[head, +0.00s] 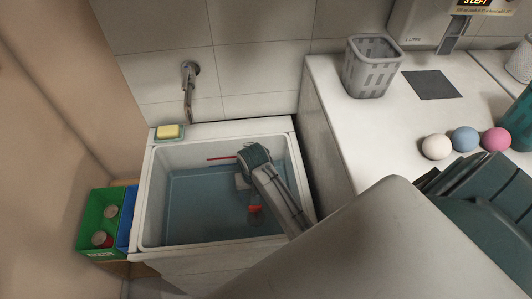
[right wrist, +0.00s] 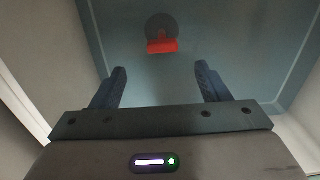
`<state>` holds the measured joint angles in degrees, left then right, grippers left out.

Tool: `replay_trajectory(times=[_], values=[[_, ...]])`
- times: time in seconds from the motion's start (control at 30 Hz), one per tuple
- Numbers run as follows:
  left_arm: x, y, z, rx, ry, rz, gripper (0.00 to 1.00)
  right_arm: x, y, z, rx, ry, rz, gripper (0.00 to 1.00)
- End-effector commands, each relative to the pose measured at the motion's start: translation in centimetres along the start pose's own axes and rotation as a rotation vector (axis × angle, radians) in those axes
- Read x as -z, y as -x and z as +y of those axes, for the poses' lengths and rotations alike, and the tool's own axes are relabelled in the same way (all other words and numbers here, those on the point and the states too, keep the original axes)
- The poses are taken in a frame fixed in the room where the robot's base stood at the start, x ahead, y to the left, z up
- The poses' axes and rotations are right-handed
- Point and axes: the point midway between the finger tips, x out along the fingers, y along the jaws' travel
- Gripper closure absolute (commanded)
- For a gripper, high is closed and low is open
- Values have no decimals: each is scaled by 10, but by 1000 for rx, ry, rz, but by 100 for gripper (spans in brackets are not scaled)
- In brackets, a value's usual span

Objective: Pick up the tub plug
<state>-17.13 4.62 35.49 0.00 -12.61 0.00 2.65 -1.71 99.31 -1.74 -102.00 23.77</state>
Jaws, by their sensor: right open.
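The tub plug, a dark round disc with a red tab, lies in the blue-tinted basin of the white tub (head: 148,205). In the head view the plug (head: 255,214) shows just below my right gripper (head: 243,184), partly beside my arm. In the right wrist view the plug (right wrist: 161,30) is beyond the fingertips, roughly centred between them, with its red tab toward me. My right gripper (right wrist: 161,68) is open and empty, with its fingers apart and not touching the plug. The height between fingers and plug is hard to tell. My left gripper is not in view.
A tap (head: 189,90) hangs over the tub's back, and a yellow sponge (head: 168,131) sits on its back left rim. Green (head: 92,205) and blue bins stand at left. The counter at right holds a grey basket (head: 371,66) and several coloured balls (head: 465,139).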

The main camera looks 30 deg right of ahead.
Motion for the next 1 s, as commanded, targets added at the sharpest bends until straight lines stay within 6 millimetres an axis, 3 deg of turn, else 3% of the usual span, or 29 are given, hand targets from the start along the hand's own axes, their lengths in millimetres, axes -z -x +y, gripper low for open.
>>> replay_trajectory(times=[0.23,0.53,0.8,1.0], values=[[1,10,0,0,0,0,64,0,-37,0,-1,0,-2,31],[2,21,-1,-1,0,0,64,0,-58,-1,-1,-1,-3,31],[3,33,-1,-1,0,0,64,2,-92,-3,-1,-1,-1,31],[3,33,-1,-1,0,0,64,2,-100,-3,1,-1,2,31]])
